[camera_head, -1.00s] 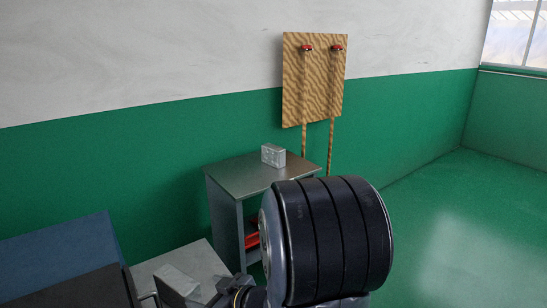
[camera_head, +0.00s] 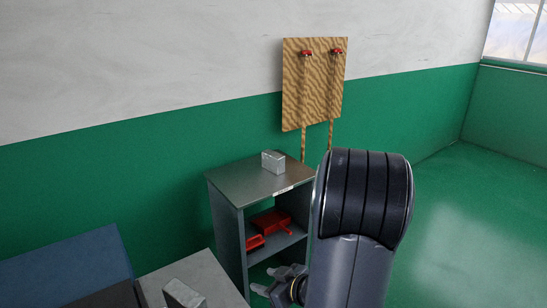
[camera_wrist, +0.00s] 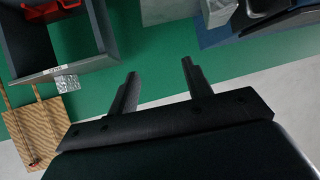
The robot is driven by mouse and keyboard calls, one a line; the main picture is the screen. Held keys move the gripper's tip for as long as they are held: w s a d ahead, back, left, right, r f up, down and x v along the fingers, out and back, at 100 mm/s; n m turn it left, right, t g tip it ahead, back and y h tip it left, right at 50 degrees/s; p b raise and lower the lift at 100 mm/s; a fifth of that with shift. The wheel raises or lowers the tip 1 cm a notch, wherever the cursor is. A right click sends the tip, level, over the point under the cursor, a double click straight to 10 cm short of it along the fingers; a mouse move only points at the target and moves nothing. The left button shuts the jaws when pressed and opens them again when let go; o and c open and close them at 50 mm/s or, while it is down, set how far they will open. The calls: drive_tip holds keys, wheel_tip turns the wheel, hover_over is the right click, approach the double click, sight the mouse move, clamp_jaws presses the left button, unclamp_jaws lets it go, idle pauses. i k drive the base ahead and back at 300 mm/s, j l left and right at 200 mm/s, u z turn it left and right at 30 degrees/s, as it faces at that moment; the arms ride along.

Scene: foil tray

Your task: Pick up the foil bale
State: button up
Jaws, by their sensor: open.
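A silver foil bale (camera_head: 273,162) sits on top of the grey cabinet (camera_head: 236,185). In the wrist view the crinkled bale (camera_wrist: 67,83) shows at the left, beside the cabinet's label. A second pale block (camera_head: 184,294) lies on the light grey surface at the lower left, and I cannot tell if it is foil. My gripper (camera_head: 267,280) is low in front of the cabinet, below the height of the bale and apart from it. In the wrist view my gripper (camera_wrist: 159,68) has its two fingers spread with nothing between them.
Red items (camera_head: 269,222) lie on the cabinet's shelf. A wooden board (camera_head: 314,85) with two red-topped fixtures hangs on the wall behind. A blue panel (camera_head: 70,265) stands at the lower left. The green floor (camera_head: 470,220) is clear at right.

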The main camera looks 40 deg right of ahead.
sight(272, 161)
drive_tip(key=i+l, duration=0.65)
drive_tip(key=l, duration=0.15)
drive_tip(key=i+l, duration=0.6)
drive_tip(key=l, duration=0.2)
drive_tip(key=i+l, duration=0.65)
drive_tip(key=l, duration=0.15)
drive_tip(key=k+l+z, duration=0.05)
